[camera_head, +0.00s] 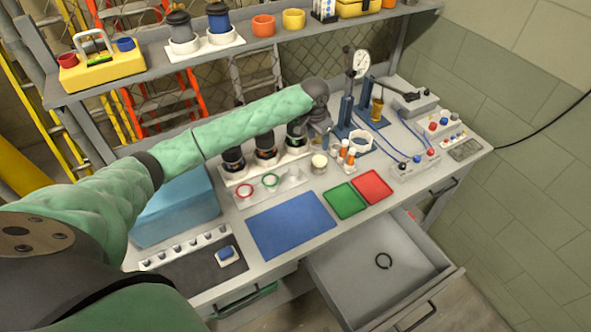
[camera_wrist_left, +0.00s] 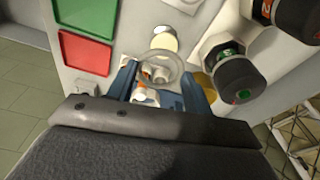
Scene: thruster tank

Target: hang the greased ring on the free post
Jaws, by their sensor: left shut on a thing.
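My left gripper (camera_head: 323,132) is over the back middle of the bench. In the left wrist view, the left gripper (camera_wrist_left: 158,75) is shut on a pale, see-through ring (camera_wrist_left: 160,52), held between its blue fingers. I cannot make this ring out in the head view, nor see any grease on it. My right gripper is not in view.
Dark jars (camera_head: 265,148) stand in a rack behind the board. Orange-and-white bottles (camera_head: 347,152) stand right of the pot. Blue (camera_head: 290,225), green (camera_head: 345,200) and red (camera_head: 372,186) mats lie in front.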

